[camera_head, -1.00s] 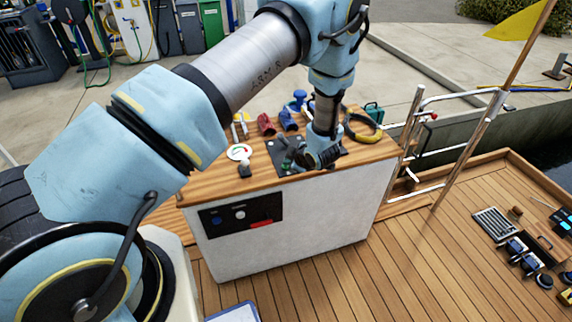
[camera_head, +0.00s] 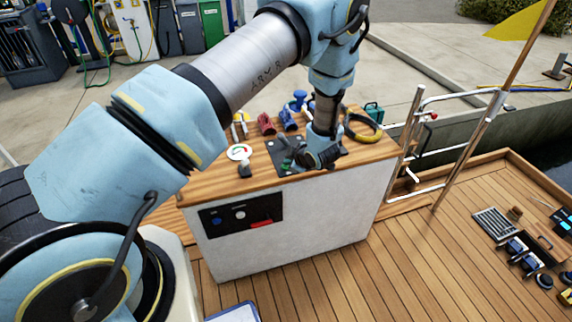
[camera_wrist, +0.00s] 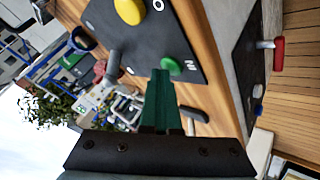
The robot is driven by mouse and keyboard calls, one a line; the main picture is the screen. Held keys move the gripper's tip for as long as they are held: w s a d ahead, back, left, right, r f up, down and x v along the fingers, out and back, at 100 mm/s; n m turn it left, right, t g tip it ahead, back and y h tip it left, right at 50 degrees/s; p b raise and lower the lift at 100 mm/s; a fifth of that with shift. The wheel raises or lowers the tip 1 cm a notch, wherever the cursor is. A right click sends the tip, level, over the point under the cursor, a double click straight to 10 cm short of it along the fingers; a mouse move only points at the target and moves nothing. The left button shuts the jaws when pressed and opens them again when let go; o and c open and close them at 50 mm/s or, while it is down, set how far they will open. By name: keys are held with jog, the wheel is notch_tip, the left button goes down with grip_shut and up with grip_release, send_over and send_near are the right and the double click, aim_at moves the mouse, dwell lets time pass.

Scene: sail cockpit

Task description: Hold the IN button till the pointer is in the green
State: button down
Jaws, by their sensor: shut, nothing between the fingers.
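A black panel (camera_wrist: 135,45) lies on the wooden top of a white cabinet; it also shows in the head view (camera_head: 277,146). In the wrist view it carries a green button (camera_wrist: 172,64) beside white lettering that seems to read IN, and a larger yellow button (camera_wrist: 129,11). My gripper (camera_wrist: 160,76) is shut and empty; its green fingertips overlap the near edge of the green button. I cannot tell whether they touch it. In the head view my gripper is low over the panel. A round white dial (camera_head: 239,152) with coloured marks stands left of the panel; its pointer is too small to read.
Red and blue items (camera_head: 266,124), a yellow-black ring (camera_head: 362,127) and a teal case (camera_head: 374,112) stand on the cabinet top. The cabinet front has a black switch panel (camera_head: 240,214). A metal rail (camera_head: 447,150) rises at the right.

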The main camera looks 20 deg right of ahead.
dwell(0.5)
jog(key=shift+r+p, duration=0.6)
jog(key=shift+r, duration=0.35)
notch_tip(320, 180, up, 5)
jog(key=p, duration=0.3)
dwell(3.2)
